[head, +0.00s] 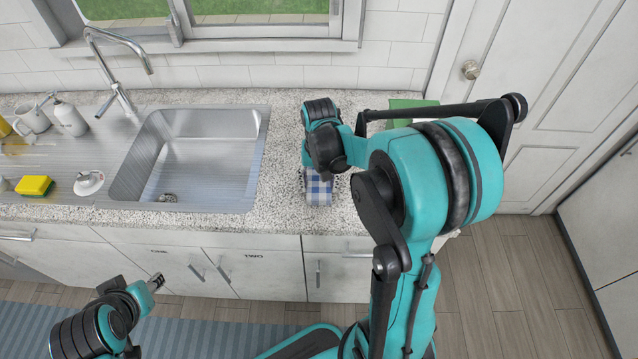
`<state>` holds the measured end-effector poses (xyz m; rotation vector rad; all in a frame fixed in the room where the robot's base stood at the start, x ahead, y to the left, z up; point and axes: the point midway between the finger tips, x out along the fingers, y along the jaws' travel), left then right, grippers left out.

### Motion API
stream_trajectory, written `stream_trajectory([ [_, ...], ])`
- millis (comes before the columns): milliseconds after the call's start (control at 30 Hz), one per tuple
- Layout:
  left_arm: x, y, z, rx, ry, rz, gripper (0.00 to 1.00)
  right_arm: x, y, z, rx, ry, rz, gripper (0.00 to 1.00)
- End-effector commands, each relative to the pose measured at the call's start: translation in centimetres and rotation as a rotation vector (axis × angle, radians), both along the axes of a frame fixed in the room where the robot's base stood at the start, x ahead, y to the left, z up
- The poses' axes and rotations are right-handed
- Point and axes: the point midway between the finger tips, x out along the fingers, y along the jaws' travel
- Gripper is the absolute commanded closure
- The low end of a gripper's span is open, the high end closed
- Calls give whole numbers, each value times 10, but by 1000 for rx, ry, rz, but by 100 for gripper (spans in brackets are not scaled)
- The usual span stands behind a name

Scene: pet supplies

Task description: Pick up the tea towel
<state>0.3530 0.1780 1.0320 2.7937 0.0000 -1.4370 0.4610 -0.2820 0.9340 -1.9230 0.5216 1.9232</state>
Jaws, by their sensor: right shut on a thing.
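The tea towel (318,191) is blue and white checked. It lies at the front part of the speckled counter, right of the sink, and part of it is hidden under my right arm. My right gripper (322,172) points down at the towel and is shut on it; its fingers are mostly hidden by my wrist. My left gripper (155,283) is low at the left, in front of the cabinets and away from the towel. Its fingers are too small to tell whether they are open or shut.
A steel sink (255,160) with a tall faucet (125,100) is left of the towel. A yellow sponge (35,186), a white brush or lid (89,182), a soap bottle (70,118) and a mug (33,118) stand at the left. A green item (412,104) lies behind my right arm.

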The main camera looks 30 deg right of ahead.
Motion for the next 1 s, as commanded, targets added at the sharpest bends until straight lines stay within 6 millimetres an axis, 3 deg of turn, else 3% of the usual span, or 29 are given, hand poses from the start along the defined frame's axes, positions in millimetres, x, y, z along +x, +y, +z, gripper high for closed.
stream_trajectory([
  [167, 0, 0, 8, 0, 0, 0, 60, 0, 0, 16, 0, 0, 0, 71],
  [333, 0, 0, 23, 0, 0, 0, 60, -2, -2, 48, 0, 0, -2, 71],
  [700, 0, 0, 46, 0, 0, 0, 60, -64, -59, 93, 0, 0, -6, 71],
  [1000, 0, 0, 53, 0, 0, 0, 60, -85, -78, 109, 0, 0, -1, 71],
])
